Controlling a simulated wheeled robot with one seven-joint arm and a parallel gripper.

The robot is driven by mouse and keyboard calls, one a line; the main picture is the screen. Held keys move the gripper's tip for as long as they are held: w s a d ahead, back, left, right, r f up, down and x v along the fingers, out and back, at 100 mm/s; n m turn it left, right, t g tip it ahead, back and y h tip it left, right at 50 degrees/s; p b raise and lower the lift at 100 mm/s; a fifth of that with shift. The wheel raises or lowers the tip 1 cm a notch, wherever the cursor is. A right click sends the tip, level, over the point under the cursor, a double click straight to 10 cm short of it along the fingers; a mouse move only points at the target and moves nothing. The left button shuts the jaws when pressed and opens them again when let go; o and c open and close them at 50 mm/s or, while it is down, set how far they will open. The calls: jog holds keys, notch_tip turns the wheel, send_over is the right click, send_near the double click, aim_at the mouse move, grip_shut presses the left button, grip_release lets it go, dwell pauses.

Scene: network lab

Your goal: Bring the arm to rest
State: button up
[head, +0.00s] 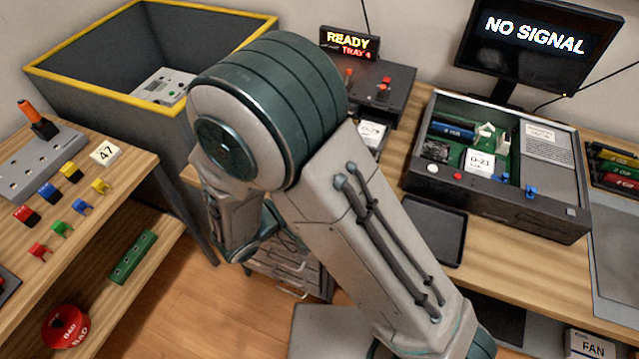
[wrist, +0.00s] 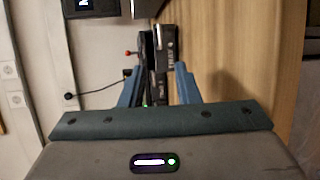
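My arm (head: 265,110) fills the middle of the head view, bent at a large rounded joint. My gripper is not visible in the head view. In the wrist view my gripper (wrist: 158,84) shows two blue fingers standing wide apart. Dark upright items with small lettering (wrist: 164,60) show in line with the gap, seemingly beyond the fingertips. I see no finger pressed on them.
A bench at right holds an open device case (head: 585,190), a black tray (head: 437,230), a monitor (head: 535,45) and a READY sign (head: 349,43). A yellow-rimmed grey bin (head: 100,92) stands at back left. A wooden shelf (head: 130,205) with coloured parts is at left.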

jog(key=s+d+r+m+g+p, duration=0.1)
jog(key=s+d+r+m+g, duration=0.15)
jog(key=d+r+g, duration=0.4)
jog(key=s+d+r+m+g+p, duration=0.15)
jog(key=d+m+g, duration=0.25)
jog(key=d, duration=0.5)
jog(key=s+d+r+m+t+y+p, duration=0.1)
jog(key=s+d+r+m+y+p, duration=0.1)
jog(key=r+y, duration=0.6)
jog(key=s+d+m+y, duration=0.1)
jog(key=s+m+y, duration=0.1)
jog(key=shift+s+d, duration=0.25)
jog(key=shift+s, duration=0.1)
